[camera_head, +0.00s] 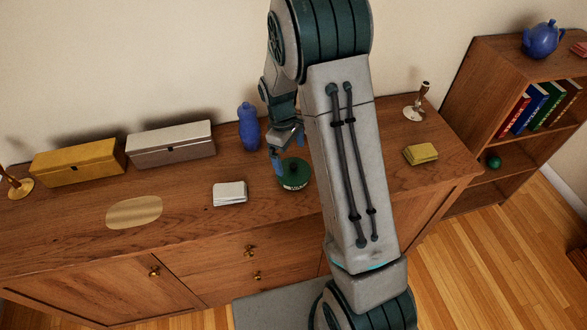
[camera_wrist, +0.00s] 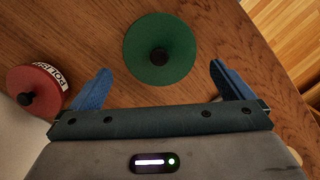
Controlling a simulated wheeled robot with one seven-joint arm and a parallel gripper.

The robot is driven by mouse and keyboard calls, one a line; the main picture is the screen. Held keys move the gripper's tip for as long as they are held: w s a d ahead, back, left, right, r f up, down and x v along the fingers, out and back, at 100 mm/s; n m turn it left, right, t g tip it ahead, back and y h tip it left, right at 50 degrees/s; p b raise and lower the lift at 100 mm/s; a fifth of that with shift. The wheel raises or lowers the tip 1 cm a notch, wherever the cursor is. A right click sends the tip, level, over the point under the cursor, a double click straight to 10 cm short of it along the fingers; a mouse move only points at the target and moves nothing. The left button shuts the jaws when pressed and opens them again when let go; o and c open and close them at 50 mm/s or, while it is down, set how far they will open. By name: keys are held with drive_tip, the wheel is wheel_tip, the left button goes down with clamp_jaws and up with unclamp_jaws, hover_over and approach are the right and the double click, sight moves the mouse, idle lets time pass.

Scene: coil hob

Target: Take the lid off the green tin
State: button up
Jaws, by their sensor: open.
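The green tin (camera_head: 293,182) stands upright on the wooden sideboard, partly behind my arm in the head view. Pale lettering runs round its side. In the wrist view its round green lid (camera_wrist: 160,50) shows from above, with a dark knob in the middle. The lid is on the tin. My gripper (camera_head: 283,160) is just above and beside the tin. In the wrist view my gripper (camera_wrist: 160,85) has its two blue fingers spread wide, with nothing between them. The lid lies ahead of the fingertips, roughly centred between them.
A red tin (camera_wrist: 38,90) with a dark knob stands near the left finger. A blue bottle (camera_head: 249,128), a white box (camera_head: 171,145) and a yellow box (camera_head: 78,162) stand along the back. White cards (camera_head: 229,194) lie left of the green tin.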

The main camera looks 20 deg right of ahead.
sight(292, 165)
drive_tip(key=shift+s+d+f+p, duration=0.2)
drive_tip(key=shift+f+p, duration=0.25)
drive_tip(key=shift+f, duration=0.85)
drive_tip(key=shift+s+d+f+p, duration=0.15)
drive_tip(key=shift+f+p, duration=0.25)
drive_tip(key=shift+f, duration=0.9)
drive_tip(key=shift+w, duration=0.1)
drive_tip(key=c, duration=0.6)
